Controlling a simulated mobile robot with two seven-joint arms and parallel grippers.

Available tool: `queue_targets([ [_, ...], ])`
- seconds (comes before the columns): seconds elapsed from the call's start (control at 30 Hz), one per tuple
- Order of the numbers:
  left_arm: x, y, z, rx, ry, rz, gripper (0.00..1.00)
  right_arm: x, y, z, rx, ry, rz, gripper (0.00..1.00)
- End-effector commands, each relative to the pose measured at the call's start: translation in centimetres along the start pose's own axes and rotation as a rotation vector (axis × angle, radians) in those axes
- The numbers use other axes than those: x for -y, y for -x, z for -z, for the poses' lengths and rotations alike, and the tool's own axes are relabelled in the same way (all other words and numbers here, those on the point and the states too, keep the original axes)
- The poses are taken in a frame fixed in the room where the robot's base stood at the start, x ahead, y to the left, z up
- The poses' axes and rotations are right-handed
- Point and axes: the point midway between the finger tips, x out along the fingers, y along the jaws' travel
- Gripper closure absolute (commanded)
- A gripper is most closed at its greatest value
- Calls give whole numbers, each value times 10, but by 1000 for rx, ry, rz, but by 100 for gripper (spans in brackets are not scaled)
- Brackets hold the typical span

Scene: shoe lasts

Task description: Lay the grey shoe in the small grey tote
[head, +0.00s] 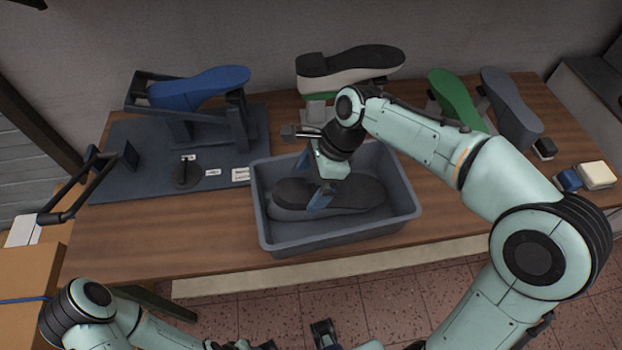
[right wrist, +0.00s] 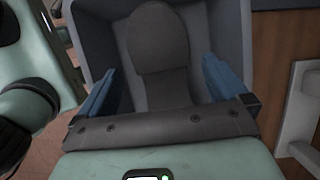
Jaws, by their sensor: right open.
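The grey shoe (head: 352,200) lies lengthwise inside the small grey tote (head: 340,237), its dark sole facing up. My right gripper (head: 312,182) is over the tote, its blue fingers apart, one on the far side of the shoe and one on the near side. In the right wrist view the sole (right wrist: 158,40) shows between the two spread fingers (right wrist: 160,88), with a gap visible at each side. The palm hides part of the shoe. My left gripper (head: 322,333) is partly seen at the bottom edge, away from the tote; its opening is unclear.
A blue shoe (head: 200,88) sits on a dark stand at the back left. A black-and-white shoe (head: 350,70), a green last (head: 455,100) and a grey-blue last (head: 508,105) stand at the back. Small blocks (head: 596,175) lie at right. The table's front left is clear.

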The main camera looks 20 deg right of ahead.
Motion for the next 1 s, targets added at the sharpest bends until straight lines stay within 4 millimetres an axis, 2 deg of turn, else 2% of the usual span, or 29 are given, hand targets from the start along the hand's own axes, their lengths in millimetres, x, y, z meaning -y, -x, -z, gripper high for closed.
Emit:
queue_targets([
  [0.17,-2,6,1,-2,-1,-1,57,1,26,-1,2,0,6,0],
  [0.4,-7,18,2,-7,-3,-2,57,1,82,-1,2,-1,8,0],
  [0.6,-11,26,4,-11,-4,-4,57,1,118,-1,2,0,7,0],
  [0.8,-12,29,5,-12,-4,-4,57,0,132,0,1,1,4,0],
  [1.0,-12,29,5,-12,-4,-4,57,0,133,0,1,1,3,0],
])
